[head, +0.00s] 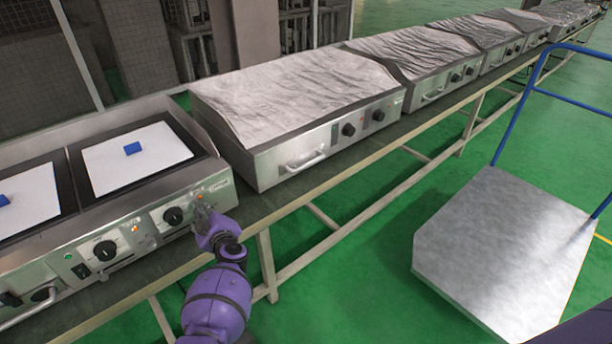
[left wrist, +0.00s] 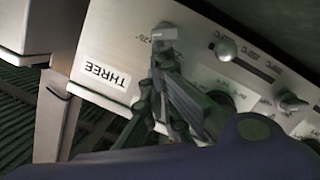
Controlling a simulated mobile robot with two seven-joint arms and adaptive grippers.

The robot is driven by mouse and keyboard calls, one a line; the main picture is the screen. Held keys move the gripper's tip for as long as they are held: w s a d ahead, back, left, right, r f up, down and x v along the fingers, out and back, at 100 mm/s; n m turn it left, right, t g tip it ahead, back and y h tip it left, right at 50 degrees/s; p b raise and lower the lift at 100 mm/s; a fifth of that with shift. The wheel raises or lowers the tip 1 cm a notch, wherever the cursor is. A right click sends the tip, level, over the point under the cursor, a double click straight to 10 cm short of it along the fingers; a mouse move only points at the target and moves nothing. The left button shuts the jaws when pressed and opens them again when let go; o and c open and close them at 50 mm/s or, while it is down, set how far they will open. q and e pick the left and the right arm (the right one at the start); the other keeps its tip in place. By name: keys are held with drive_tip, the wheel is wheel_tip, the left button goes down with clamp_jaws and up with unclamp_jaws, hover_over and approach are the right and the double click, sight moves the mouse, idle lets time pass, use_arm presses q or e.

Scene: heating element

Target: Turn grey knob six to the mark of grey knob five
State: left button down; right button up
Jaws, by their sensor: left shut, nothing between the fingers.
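My left gripper (head: 203,211) is shut and empty, at the right end of the front panel of the near heating unit (head: 222,190). In the left wrist view its dark fingers (left wrist: 158,62) reach towards a small pale piece on the panel (left wrist: 165,32); I cannot tell if they touch. In the head view a dark round knob (head: 173,216) is just left of the gripper, and another (head: 105,251) is further left. In the left wrist view two pale knobs (left wrist: 228,50) (left wrist: 291,103) stand on dark slots. No numbers five or six are readable. My right gripper is out of view.
A label reading THREE (left wrist: 100,75) is on the panel. Blue blocks (head: 132,148) lie on white sheets on the near unit. More covered units (head: 300,95) continue along the bench. A grey cart (head: 500,250) with a blue handle stands on the green floor at right.

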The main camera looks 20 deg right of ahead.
use_arm(q)
drive_tip(key=shift+d+m+y, duration=0.3)
drive_tip(key=shift+d+m, duration=0.1)
drive_tip(key=shift+m, duration=0.3)
drive_tip(key=shift+f+p, duration=0.15)
drive_tip(key=shift+p, duration=0.15)
drive_tip(key=shift+s, duration=0.1)
